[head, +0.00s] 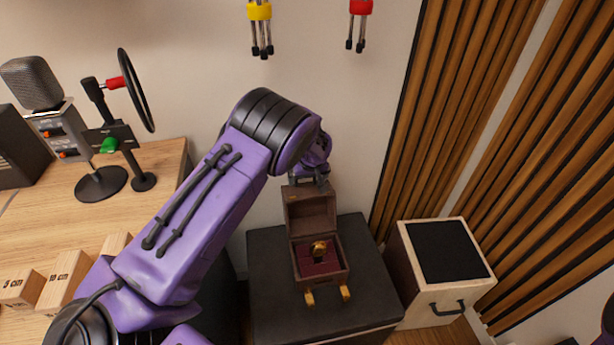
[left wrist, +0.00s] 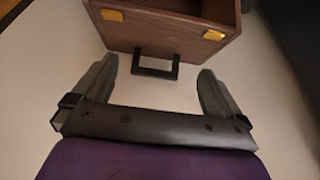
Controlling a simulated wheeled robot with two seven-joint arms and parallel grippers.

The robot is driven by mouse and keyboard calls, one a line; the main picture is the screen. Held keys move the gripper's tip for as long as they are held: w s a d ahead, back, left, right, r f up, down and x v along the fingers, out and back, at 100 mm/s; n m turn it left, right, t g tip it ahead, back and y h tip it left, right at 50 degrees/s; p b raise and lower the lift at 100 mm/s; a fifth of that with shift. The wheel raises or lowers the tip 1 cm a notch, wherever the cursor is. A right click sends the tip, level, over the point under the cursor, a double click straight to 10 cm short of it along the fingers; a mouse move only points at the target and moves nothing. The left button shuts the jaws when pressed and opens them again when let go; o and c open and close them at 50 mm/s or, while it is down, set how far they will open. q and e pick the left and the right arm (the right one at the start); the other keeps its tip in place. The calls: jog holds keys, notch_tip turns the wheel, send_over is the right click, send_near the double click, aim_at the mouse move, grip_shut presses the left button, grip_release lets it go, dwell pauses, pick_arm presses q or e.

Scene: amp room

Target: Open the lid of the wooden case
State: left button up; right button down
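The wooden case (head: 322,268) stands on a dark block in the head view. Its lid (head: 311,208) is raised, standing up at the back. Inside, a gold object (head: 318,248) sits on dark red lining. My left gripper (head: 312,180) is by the lid's upper edge, its fingers partly hidden by my arm. In the left wrist view the left gripper (left wrist: 158,68) is open, with nothing between its fingers touching them. The lid's black handle (left wrist: 155,73) lies around the fingertips' level, below the wood (left wrist: 165,30). My right gripper is not in view.
The dark block (head: 270,300) bears the case. A pale box with a black top (head: 445,252) stands to its right. A wooden desk (head: 155,165) with a microphone (head: 35,85) and small wooden blocks (head: 62,280) is at left. Slatted panels (head: 435,110) cover the right wall.

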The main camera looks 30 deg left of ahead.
pick_arm(q)
jog(key=shift+w+d+r, duration=0.1)
jog(key=shift+d+r, duration=0.1)
jog(key=shift+r, duration=0.15)
jog(key=v, duration=0.9)
jog(key=shift+s+r, duration=0.3)
jog(key=shift+r, duration=0.05)
